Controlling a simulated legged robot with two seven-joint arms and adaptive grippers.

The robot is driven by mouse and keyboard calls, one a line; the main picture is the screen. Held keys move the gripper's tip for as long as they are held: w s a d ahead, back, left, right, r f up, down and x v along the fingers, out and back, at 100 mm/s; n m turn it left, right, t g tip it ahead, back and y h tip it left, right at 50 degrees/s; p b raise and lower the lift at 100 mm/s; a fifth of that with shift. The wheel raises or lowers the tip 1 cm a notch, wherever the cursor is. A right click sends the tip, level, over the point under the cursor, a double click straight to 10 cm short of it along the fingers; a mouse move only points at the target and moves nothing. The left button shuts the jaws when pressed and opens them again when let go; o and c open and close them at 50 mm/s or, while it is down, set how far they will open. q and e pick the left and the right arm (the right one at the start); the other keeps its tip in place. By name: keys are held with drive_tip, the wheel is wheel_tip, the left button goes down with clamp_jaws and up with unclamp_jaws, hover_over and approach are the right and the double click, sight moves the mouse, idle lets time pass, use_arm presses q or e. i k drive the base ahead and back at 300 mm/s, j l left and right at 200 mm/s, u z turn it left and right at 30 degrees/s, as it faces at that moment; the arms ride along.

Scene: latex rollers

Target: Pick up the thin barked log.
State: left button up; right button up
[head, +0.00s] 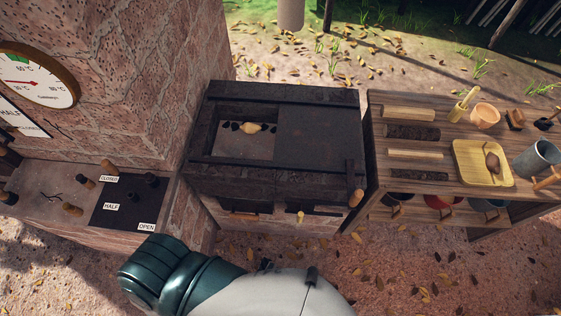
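The thin barked log (419,175) is a slim, dark, rough-surfaced stick in the head view. It lies on the top of the wooden shelf table (376,160), near its front left edge. Behind it lie a thin pale log (414,154), a thicker dark barked log (412,132) and a thicker pale log (409,113), all roughly parallel. Nothing touches or covers the thin barked log. Neither gripper can be seen; only a white and dark green arm part of mine shows at the bottom.
A yellow tray (464,177) sits right of the thin logs, with a grey metal bucket (538,158) and a terracotta pot (485,115) beyond. A dark brick stove (318,128) stands left of the table, across a narrow gap. A brick column with a dial (38,78) is at left.

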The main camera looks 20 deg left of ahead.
sight(394, 173)
drive_tip(key=u, duration=0.2)
drive_tip(key=i+l+u, duration=0.1)
drive_tip(key=l+u, duration=0.7)
drive_tip(key=l, duration=0.2)
